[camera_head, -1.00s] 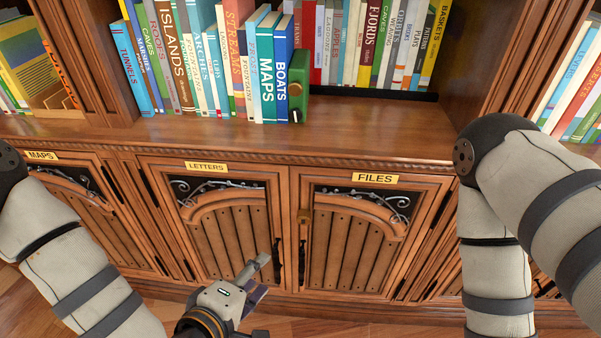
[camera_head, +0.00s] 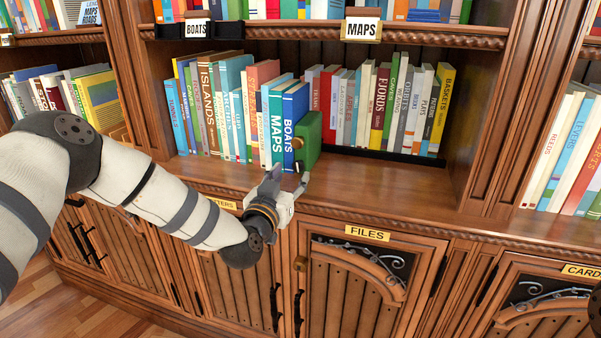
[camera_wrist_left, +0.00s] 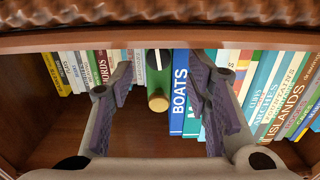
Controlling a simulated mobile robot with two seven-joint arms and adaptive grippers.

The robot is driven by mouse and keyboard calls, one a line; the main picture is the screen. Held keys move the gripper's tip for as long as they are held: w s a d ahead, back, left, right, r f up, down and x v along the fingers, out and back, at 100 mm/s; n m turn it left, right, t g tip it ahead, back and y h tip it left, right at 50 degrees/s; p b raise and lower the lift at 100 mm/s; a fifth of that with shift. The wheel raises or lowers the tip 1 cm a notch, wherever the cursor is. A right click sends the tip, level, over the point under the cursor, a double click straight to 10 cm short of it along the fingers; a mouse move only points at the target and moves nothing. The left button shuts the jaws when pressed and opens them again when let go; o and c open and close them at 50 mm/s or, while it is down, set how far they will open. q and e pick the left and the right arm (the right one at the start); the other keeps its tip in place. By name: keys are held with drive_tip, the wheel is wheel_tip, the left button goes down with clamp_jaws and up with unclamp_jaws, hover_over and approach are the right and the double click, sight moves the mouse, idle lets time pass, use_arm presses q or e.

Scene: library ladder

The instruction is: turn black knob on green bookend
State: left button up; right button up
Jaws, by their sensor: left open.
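The green bookend (camera_head: 313,138) stands on the shelf at the right end of the left book row, against the blue BOATS book (camera_head: 293,118). A round brass knob (camera_head: 298,143) sits on its front. A small black knob (camera_head: 298,166) shows low on it, just above my gripper. My left gripper (camera_head: 289,182) is open and empty at the shelf's front edge, in front of the bookend. In the left wrist view the bookend (camera_wrist_left: 158,80) lies between the spread fingers, with the brass knob (camera_wrist_left: 158,102) and a white mark on a dark patch.
Books stand close on the left of the bookend. A second row, including the yellow BASKETS book (camera_head: 441,110), stands farther back on the right. The shelf board (camera_head: 400,182) is bare in front of it. Below are cabinet doors, one labelled FILES (camera_head: 367,233).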

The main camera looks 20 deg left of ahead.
sight(297, 168)
use_arm(q)
drive_tip(key=w, duration=0.4)
drive_tip(key=shift+d+f+b, duration=0.1)
drive_tip(key=shift+f+b, duration=0.1)
drive_tip(key=shift+b, duration=0.1)
drive_tip(key=shift+w+r, duration=0.15)
drive_tip(key=shift+w, duration=0.1)
clamp_jaws()
drive_tip(key=shift+s+d+r+m+p, duration=0.1)
drive_tip(key=shift+d+r+m+p, duration=0.05)
drive_tip(key=shift+r+m+p, duration=0.3)
drive_tip(key=shift+f+m, duration=0.35)
drive_tip(key=shift+m, duration=0.1)
drive_tip(key=shift+f, duration=0.1)
unclamp_jaws()
use_arm(e)
drive_tip(key=shift+s, duration=0.1)
